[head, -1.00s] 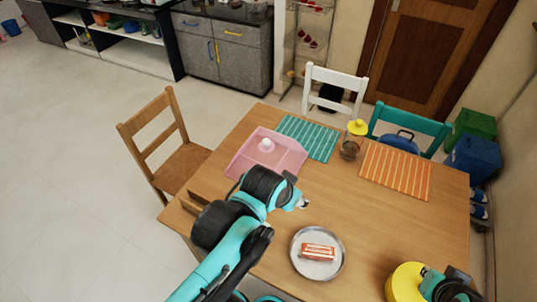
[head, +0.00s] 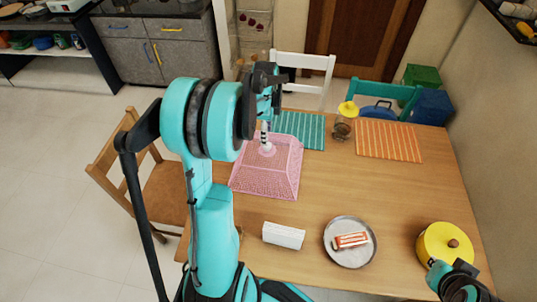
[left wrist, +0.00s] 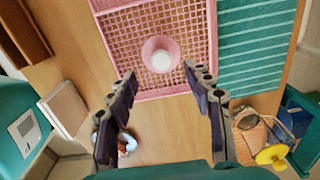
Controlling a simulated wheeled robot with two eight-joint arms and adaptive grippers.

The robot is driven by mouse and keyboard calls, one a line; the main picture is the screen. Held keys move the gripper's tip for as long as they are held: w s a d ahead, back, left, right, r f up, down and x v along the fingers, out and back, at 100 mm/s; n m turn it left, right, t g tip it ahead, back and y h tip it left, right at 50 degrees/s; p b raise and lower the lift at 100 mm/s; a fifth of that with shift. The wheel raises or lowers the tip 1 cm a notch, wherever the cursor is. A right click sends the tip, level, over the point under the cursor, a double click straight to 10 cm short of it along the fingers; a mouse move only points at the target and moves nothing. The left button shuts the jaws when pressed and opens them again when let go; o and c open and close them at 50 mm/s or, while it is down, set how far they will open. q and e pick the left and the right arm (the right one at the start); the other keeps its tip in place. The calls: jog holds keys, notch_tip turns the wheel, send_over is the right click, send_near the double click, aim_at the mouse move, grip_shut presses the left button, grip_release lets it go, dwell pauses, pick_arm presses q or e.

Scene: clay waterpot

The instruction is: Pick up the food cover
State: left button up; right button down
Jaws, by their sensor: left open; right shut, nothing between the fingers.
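The food cover (head: 268,172) is a pink mesh dome with sloped sides and a round knob, on the left part of the wooden table. In the left wrist view the cover (left wrist: 122,45) fills the top, with its pale knob (left wrist: 160,55) in the middle. My left gripper (head: 266,128) reaches over the cover from above, fingers near the knob. In the left wrist view the left gripper (left wrist: 160,73) has its fingers spread apart; contact with the knob cannot be told. My right gripper (head: 460,285) is shut at the lower right, beside the yellow pot, partly cut off.
A teal striped mat (head: 300,128) lies behind the cover. A lidded jar (head: 343,122) stands to its right, near an orange mat (head: 390,142). A white block (head: 283,235), a plate (head: 345,256) with cake and a yellow pot (head: 446,246) stand nearer. The table centre is clear.

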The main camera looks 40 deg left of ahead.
aim_at(267, 156)
pick_arm(q)
jog(key=f+b, duration=0.1)
jog(key=f, duration=0.2)
jog(key=f+b, duration=0.1)
jog(key=f, duration=0.3)
jog(key=shift+w+f+b, duration=0.2)
jog(key=shift+f+b, duration=0.1)
jog(key=shift+b, duration=0.1)
jog(key=shift+s+r, duration=0.1)
jog(key=shift+c, duration=0.6)
grip_shut()
